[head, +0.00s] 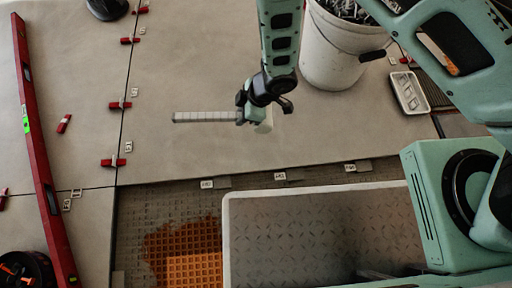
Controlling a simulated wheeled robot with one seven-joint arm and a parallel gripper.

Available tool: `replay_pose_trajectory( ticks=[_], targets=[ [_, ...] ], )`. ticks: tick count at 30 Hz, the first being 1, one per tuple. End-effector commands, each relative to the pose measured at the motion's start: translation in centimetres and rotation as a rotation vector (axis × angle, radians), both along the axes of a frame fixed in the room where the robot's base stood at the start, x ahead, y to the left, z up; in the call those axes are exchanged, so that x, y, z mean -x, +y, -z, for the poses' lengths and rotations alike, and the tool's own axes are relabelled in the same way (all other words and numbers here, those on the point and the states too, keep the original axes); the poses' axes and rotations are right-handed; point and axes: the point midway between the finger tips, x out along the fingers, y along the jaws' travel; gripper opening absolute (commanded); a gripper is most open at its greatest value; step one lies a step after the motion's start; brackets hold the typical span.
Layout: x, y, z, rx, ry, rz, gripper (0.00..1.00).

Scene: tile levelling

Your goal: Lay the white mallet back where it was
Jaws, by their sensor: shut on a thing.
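The white mallet shows in the middle of the head view, with its pale, banded handle (205,117) pointing left. Its whitish head (264,124) is partly hidden under and just right of my gripper. My gripper (246,118) comes down from the top of the view and is shut on the mallet near the head end. The mallet lies roughly level, over the large grey tile (200,60). I cannot tell whether it touches the tile.
A white bucket (335,55) stands right of my gripper, with a white tray (409,92) beyond it. A long red level (40,150) and several red wedges (113,162) lie at the left. Bare adhesive bed (165,210) lies in front. The tile around the mallet is clear.

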Motion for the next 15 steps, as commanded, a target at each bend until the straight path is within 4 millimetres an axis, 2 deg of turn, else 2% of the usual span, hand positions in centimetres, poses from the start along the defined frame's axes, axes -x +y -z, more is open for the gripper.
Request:
replay_pose_trajectory(
  ticks=[1,8,15],
  targets=[
    [0.7,0.8,1.9,-0.001,-0.001,-0.033,0.0],
    [2.3,2.1,4.2,-0.001,-0.001,-0.103,0.0],
    [2.3,2.1,8.4,0.001,0.0,-0.104,0.0]
  ],
)
